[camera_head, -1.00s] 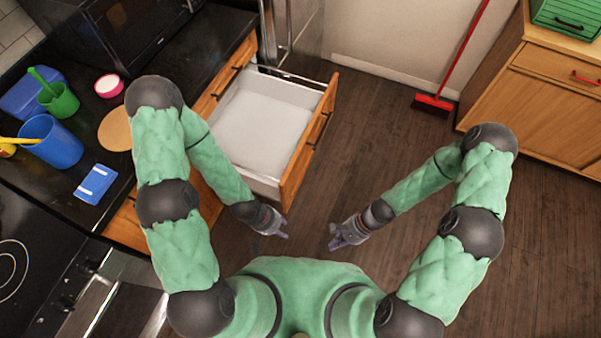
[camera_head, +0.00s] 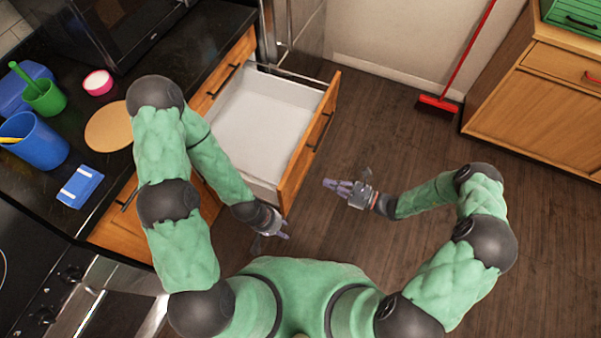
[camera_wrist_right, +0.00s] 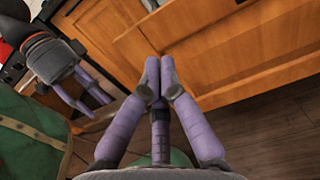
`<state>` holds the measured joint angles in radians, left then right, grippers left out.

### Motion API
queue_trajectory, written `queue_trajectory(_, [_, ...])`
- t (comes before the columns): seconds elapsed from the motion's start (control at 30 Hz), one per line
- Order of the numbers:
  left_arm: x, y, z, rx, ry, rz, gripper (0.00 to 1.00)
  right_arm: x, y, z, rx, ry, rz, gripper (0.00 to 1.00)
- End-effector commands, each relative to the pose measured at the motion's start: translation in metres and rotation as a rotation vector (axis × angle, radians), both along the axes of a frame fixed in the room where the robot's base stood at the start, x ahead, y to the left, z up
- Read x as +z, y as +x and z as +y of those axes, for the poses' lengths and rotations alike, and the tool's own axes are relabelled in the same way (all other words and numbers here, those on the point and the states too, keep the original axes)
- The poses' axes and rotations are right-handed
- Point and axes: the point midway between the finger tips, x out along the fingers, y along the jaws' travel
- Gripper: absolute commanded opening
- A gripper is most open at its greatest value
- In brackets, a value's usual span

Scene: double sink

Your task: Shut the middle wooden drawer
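A wooden drawer with a white inside (camera_head: 262,118) is pulled far out of the counter on the left. Its wooden front (camera_head: 308,145) has a dark handle and faces right. My left gripper (camera_head: 285,234) is just below the near end of that front; whether it touches is unclear.
The black counter (camera_head: 190,70) holds a blue cup (camera_head: 38,145), a green cup (camera_head: 45,98), a round board (camera_head: 108,125) and a blue sponge-like block (camera_head: 80,187). A red broom (camera_head: 437,104) stands by the wall. A wooden cabinet (camera_head: 530,110) is at right. The floor between is clear.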

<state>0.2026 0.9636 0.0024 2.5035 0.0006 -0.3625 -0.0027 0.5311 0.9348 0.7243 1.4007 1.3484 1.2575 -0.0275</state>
Motion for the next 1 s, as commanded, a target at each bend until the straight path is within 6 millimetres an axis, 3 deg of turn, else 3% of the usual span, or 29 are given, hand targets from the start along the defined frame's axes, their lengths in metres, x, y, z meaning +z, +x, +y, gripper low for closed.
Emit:
queue_trajectory(0.2, [-0.010, 0.000, 0.000, 0.000, 0.000, 0.000, 0.40, -0.002, 0.012, 0.042, 0.007, -0.001, -0.002, 0.00])
queue_trajectory(0.5, [-0.021, 0.000, 0.000, 0.000, 0.000, 0.000, 0.40, -0.002, 0.027, 0.088, 0.006, -0.002, -0.002, 0.00])
queue_trajectory(0.7, [-0.025, 0.000, 0.000, 0.000, 0.000, 0.000, 0.40, -0.001, 0.032, 0.103, 0.004, -0.001, -0.001, 0.00])
queue_trajectory(1.0, [-0.025, 0.000, 0.000, 0.000, 0.000, 0.000, 0.40, 0.000, 0.034, 0.105, 0.002, -0.002, 0.000, 0.00])
